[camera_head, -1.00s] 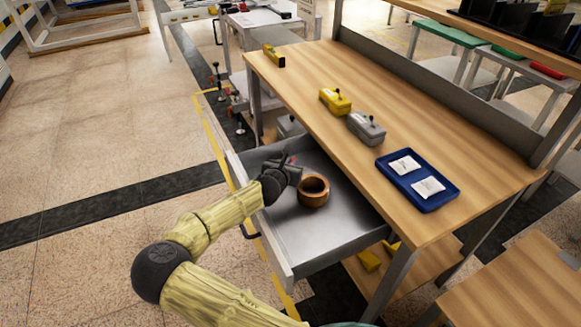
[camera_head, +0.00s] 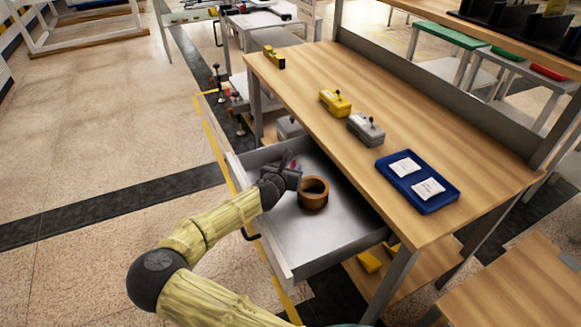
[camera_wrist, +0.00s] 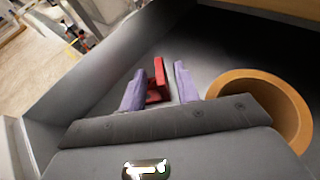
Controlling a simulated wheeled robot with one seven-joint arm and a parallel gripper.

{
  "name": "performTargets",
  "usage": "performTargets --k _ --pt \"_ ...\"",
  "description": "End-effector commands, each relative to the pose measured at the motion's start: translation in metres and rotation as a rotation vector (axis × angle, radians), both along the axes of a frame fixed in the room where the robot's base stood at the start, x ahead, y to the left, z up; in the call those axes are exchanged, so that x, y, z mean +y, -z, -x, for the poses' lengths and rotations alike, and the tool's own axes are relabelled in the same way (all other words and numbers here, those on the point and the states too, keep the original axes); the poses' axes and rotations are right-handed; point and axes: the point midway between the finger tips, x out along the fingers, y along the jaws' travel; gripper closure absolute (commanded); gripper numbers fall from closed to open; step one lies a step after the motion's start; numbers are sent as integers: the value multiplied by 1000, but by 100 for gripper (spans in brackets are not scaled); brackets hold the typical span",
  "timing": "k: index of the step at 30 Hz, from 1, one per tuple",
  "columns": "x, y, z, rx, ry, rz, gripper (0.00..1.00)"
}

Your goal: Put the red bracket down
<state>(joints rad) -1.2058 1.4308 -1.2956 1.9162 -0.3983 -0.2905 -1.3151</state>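The red bracket (camera_wrist: 157,82) shows in the wrist view between the two purple fingers of my gripper (camera_wrist: 160,88). It is close to the left finger, and a gap shows between it and the right finger. The fingers stand apart, so my gripper is open around the bracket. In the head view, my gripper (camera_head: 292,172) is low inside the open grey drawer (camera_head: 310,241), and only a speck of red shows by it. I cannot tell whether the bracket rests fully on the drawer floor.
A brown ring-shaped roll (camera_head: 313,194) stands in the drawer just right of my gripper; it also shows in the wrist view (camera_wrist: 284,108). The drawer walls are close on the left. The wooden bench (camera_head: 420,130) overhangs the drawer's back and carries a blue tray (camera_head: 433,203).

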Motion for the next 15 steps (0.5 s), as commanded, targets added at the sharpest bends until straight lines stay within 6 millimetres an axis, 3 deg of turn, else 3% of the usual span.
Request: performTargets --k 15 --pt "34 -38 81 0 -2 -1 68"
